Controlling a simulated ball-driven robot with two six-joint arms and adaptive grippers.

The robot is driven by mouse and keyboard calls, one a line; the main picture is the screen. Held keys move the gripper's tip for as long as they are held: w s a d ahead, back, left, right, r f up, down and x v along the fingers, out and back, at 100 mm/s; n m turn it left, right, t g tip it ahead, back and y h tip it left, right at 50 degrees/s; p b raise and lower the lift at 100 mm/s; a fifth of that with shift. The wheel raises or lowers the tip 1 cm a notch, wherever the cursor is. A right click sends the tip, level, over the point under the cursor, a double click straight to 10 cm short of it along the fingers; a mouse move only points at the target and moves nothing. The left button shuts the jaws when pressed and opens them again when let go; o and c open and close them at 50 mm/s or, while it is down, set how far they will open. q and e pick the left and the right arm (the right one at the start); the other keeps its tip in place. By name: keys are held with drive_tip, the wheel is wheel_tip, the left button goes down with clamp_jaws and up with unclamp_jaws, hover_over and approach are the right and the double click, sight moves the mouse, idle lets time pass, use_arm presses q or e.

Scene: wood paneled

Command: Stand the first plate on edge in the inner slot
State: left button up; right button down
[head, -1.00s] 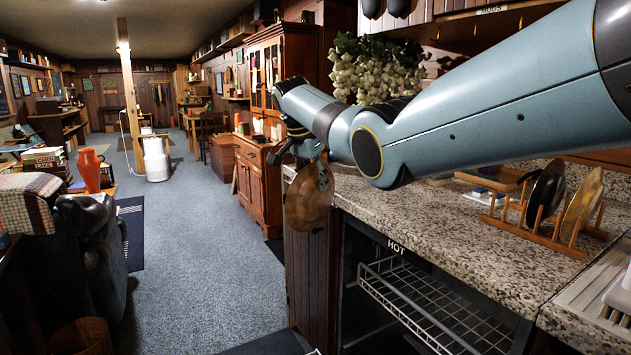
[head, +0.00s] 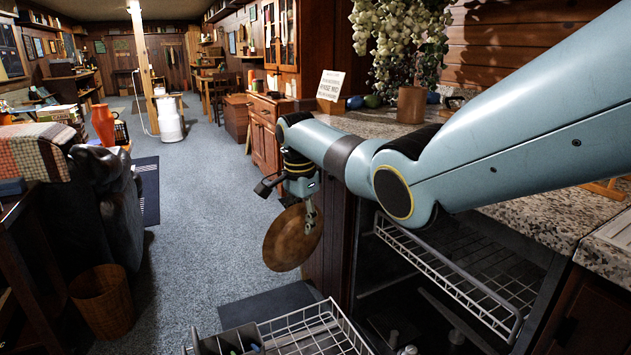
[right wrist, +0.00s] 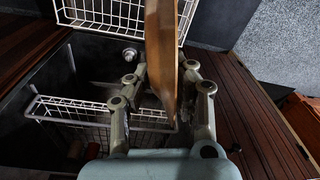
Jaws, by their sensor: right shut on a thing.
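My right gripper (head: 309,212) is shut on a round brown wooden plate (head: 288,240). The plate hangs on edge in the air, left of the dishwasher opening and above the floor. In the right wrist view the plate (right wrist: 160,50) stands edge-on between the two fingers (right wrist: 163,75). The wooden plate rack on the counter is almost wholly hidden by my right arm. Only a bit of its wood (head: 606,190) shows at the right edge, so its slots cannot be seen. My left gripper is out of view.
The dishwasher's upper wire rack (head: 455,272) is partly out, and its lower wire rack (head: 325,325) reaches farther out below the plate. The granite counter (head: 540,222) lies under my arm. A potted plant (head: 411,104) and sign (head: 330,86) stand behind.

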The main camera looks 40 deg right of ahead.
use_arm(q)
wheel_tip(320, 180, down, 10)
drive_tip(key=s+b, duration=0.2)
drive_tip(key=b, duration=0.7)
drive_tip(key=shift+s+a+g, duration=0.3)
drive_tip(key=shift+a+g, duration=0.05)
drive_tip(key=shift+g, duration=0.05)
use_arm(e)
drive_tip(key=s+a+f+m+y, duration=0.1)
drive_tip(key=s+a+f, duration=0.4)
drive_tip(key=f, duration=0.3)
drive_tip(key=s+a+f+m+y, duration=0.1)
drive_tip(key=s+a+f+y, duration=0.1)
drive_tip(key=s+a+f, duration=0.3)
drive_tip(key=s+a+f+m+t+y, duration=0.1)
drive_tip(key=s+a+f, duration=0.4)
drive_tip(key=f, duration=0.7)
drive_tip(key=shift+a+y, duration=0.6)
drive_tip(key=shift+a, duration=0.65)
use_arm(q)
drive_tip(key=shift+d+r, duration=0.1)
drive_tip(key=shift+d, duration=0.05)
